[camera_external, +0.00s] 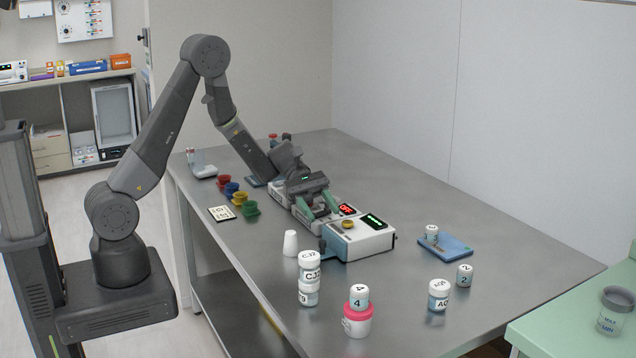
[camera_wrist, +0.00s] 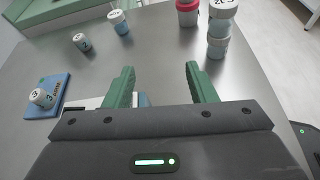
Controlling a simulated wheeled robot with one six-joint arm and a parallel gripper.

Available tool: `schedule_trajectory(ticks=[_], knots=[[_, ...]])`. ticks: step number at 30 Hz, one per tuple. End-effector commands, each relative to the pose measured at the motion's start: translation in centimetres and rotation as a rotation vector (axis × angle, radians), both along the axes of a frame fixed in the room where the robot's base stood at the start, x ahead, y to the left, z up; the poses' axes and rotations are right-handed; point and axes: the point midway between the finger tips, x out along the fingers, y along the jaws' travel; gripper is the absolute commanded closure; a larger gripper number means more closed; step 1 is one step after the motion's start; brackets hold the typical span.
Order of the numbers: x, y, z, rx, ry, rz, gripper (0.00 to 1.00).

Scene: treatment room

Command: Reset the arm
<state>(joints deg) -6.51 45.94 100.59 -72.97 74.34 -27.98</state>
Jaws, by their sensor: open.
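My arm reaches from its base on the left over the steel table (camera_external: 420,290). The device is mostly hidden behind my gripper there. Whether the fingers touch the device cannot be told.
Stacked jars (camera_external: 309,280), a white cup (camera_external: 290,243) and a pink-banded jar (camera_external: 357,320) stand in front. A blue pad (camera_external: 455,250) bears a small jar at right. Colored cups (camera_external: 240,199) stand left of my gripper. The table's back right is clear.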

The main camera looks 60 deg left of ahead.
Motion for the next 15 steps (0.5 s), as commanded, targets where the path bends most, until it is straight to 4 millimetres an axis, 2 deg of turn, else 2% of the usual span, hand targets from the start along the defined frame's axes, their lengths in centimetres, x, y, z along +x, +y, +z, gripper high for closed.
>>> schedule_trajectory(ticks=[6,15], knots=[[2.2,-4.0,-0.5,0.0,-0.005,-0.043,0.49],[4.3,-9.6,-0.7,-0.001,-0.008,-0.096,0.49]])
